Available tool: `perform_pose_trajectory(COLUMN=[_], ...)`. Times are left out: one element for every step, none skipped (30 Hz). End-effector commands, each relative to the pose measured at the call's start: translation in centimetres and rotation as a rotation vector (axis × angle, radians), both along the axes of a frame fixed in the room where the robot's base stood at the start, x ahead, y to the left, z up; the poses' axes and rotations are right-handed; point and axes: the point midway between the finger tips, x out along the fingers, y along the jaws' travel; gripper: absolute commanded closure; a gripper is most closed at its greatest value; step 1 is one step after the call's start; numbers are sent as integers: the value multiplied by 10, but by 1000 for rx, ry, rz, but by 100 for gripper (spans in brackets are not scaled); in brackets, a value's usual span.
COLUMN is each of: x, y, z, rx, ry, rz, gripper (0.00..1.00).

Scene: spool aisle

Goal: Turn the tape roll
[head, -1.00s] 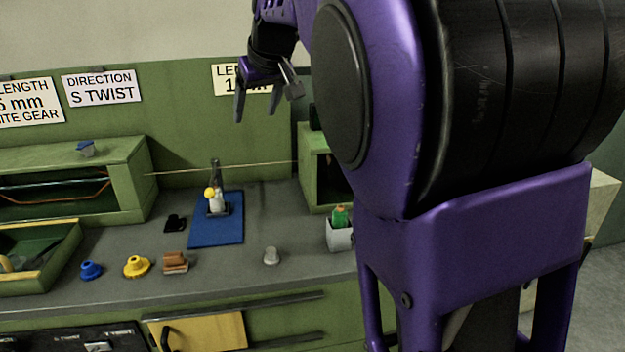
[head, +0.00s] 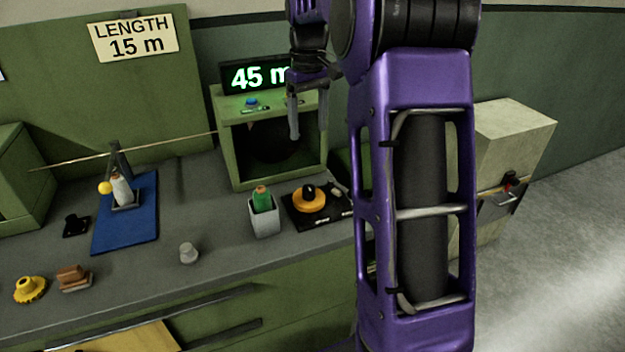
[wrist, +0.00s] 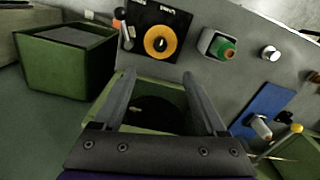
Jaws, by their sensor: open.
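The tape roll (head: 309,199) is an orange-yellow ring with a dark centre, lying flat on a black board (head: 328,216) on the bench, right of the grey cup. It also shows in the wrist view (wrist: 160,42), near the top. My gripper (head: 294,132) hangs in front of the green box with the lit display, higher than the roll and apart from it. In the wrist view my gripper (wrist: 160,85) is open, its two fingers apart with nothing between them. Part of the board's right side is hidden behind my arm in the head view.
A grey cup (head: 264,219) with a green spool stands left of the roll. The green box (head: 233,150) carries a display (head: 255,74) reading "45 m". A small grey knob (head: 188,252) and a blue mat (head: 128,235) with a spool stand lie further left. Bench around the knob is clear.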

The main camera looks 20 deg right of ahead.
Motion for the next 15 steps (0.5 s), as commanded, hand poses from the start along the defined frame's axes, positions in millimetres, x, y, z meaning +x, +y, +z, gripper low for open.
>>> perform_pose_trajectory(x=[0, 0, -1, -1, -1, -1, -1, -1, -1, -1, -1, -1, -1, 0, -1], y=[0, 0, 0, 0, 0, 1, 1, 1, 1, 0, 1, 1, 1, 1, 1], z=[-10, -15, -23, -29, -36, -45, -52, -58, -67, -73, -80, -89, -96, -102, -111], rx=[1, 0, 0, 0, 1, 1, 1, 0, 0, 1, 0, 0, 0, 0, 0], ry=[2, 3, 3, 3, 4, 4, 4, 3, 4, 2, 3, 3, 3, 3, 3], rz=[0, 0, 0, 1, 1, 1, 1, 1, 1, 1, 1, 1, 1, 1, 1], gripper=[26, 26, 26, 26, 26, 26, 26, 26, 26, 26, 26, 26, 26, 26, 26])
